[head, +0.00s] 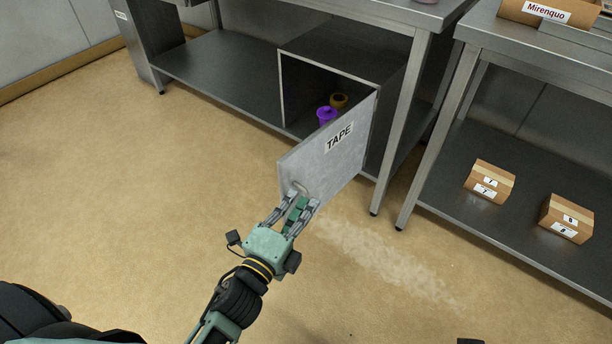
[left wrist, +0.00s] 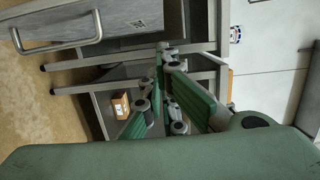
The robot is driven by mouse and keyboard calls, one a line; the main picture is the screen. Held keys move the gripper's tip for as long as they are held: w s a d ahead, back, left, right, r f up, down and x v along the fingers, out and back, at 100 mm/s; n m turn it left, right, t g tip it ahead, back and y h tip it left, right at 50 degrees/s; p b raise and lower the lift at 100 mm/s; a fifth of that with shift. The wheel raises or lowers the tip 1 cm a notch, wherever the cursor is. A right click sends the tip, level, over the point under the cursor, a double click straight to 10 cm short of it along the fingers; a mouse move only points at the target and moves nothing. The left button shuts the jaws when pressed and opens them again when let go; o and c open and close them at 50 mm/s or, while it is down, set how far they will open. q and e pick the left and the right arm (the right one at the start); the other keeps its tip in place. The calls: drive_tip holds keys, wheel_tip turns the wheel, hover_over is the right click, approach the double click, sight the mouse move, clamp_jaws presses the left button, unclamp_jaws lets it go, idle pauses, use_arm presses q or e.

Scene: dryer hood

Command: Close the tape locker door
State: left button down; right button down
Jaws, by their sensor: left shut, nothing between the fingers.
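The tape locker door (head: 335,150) is a grey metal panel marked TAPE. It stands open, swung out from the right side of the locker (head: 345,55) under the steel table. The door's bar handle (left wrist: 60,46) shows at the upper left in the left wrist view. My left gripper (head: 303,198) is shut and empty at the door's lower, free end, by the handle. In the head view it overlaps the door; the left wrist view shows the handle outside the fingers (left wrist: 164,52). I cannot tell whether they touch the door. My right gripper is not in view.
Inside the locker are a purple spool (head: 326,115) and an orange-brown roll (head: 339,101). Table legs (head: 405,110) stand right of the door. Cardboard boxes (head: 490,181) lie on the right table's lower shelf. The floor (head: 170,180) left of the door is clear.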

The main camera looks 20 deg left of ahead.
use_arm(q)
drive_tip(key=w+a, duration=0.2)
drive_tip(key=w, duration=0.8)
drive_tip(key=shift+b, duration=0.45)
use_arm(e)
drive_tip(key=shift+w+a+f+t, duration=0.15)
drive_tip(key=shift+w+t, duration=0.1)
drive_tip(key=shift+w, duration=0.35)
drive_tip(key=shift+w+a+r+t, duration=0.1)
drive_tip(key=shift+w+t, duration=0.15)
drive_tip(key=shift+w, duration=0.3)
use_arm(q)
drive_tip(key=shift+a, duration=0.15)
